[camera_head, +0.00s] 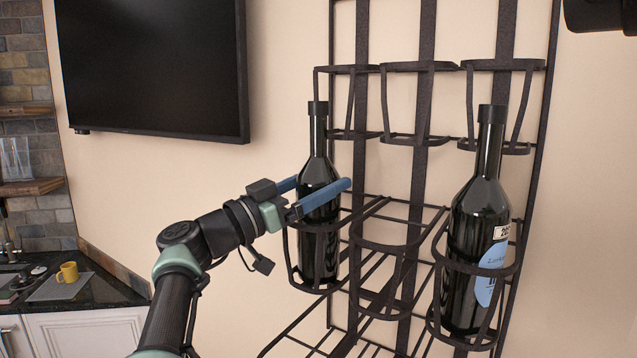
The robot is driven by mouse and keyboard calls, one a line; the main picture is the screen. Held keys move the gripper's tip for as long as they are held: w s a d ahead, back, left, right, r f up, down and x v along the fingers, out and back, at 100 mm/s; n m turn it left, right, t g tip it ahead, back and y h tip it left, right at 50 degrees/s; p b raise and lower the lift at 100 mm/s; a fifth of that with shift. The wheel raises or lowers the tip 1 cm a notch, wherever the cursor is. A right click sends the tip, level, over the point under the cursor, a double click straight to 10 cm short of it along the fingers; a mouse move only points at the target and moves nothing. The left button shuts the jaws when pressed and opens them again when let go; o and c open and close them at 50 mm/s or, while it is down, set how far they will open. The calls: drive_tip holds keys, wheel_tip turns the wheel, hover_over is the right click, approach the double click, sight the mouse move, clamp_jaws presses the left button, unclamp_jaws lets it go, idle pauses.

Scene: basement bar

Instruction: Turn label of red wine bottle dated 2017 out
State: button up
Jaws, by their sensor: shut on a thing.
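A dark wine bottle (318,240) with a black cap stands upright in the left ring of the middle row of a black wire wine rack (423,170). No label shows on the side of it facing me. My gripper (322,187) reaches in from the left, with its blue fingers shut on this bottle's body just above the ring. One finger crosses in front of the bottle; the other is partly hidden behind it. A second dark bottle (467,225) stands in the right ring, with a blue label and a small pale date tag at its right side, too small to read surely.
The ring between the two bottles is empty, as are the upper rings. A black wall screen (150,65) hangs at the upper left. A counter (100,290) at the lower left holds a yellow mug (68,272). A dark object (600,15) juts in at top right.

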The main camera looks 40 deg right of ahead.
drive_tip(key=shift+n+t+y+p, duration=0.25)
drive_tip(key=shift+n+t+p, duration=0.75)
drive_tip(key=shift+t+p, duration=0.55)
drive_tip(key=shift+n+t+y+p, duration=0.25)
drive_tip(key=shift+n+t+p, duration=0.8)
drive_tip(key=shift+t, duration=0.8)
drive_tip(key=shift+n+t+y, duration=0.9)
drive_tip(key=shift+n+t, duration=0.15)
drive_tip(key=shift+t, duration=0.95)
drive_tip(key=o, duration=1)
